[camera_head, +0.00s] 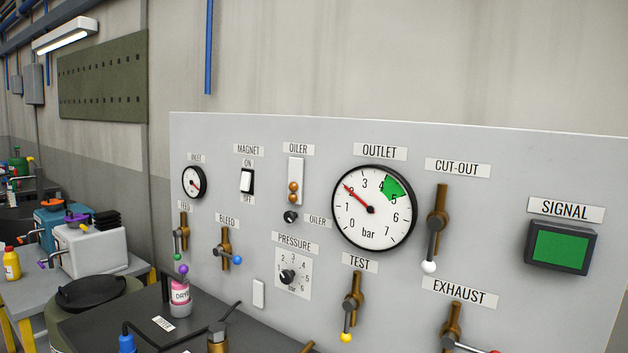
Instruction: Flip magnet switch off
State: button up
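The magnet switch (246,181) is a small white rocker in a dark frame, on the upper left of the grey panel (480,165). A MAGNET label (248,149) is above it, with an ON label (247,162) over the rocker and an OFF label (247,200) below it. I cannot tell for sure which way the rocker is tipped. Nothing covers the switch. My gripper does not show in this view.
The oiler (295,182) is right of the switch, the inlet gauge (194,182) left, and the bleed valve (226,251) below. The outlet gauge (374,225) reads about 2.

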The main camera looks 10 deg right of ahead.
aim_at(245, 179)
jog(key=u, duration=0.05)
jog(key=i, duration=0.15)
jog(key=z, duration=0.05)
jog(key=k, duration=0.6)
jog(key=u, duration=0.45)
jog(key=i, duration=2.1)
jog(key=z, duration=0.25)
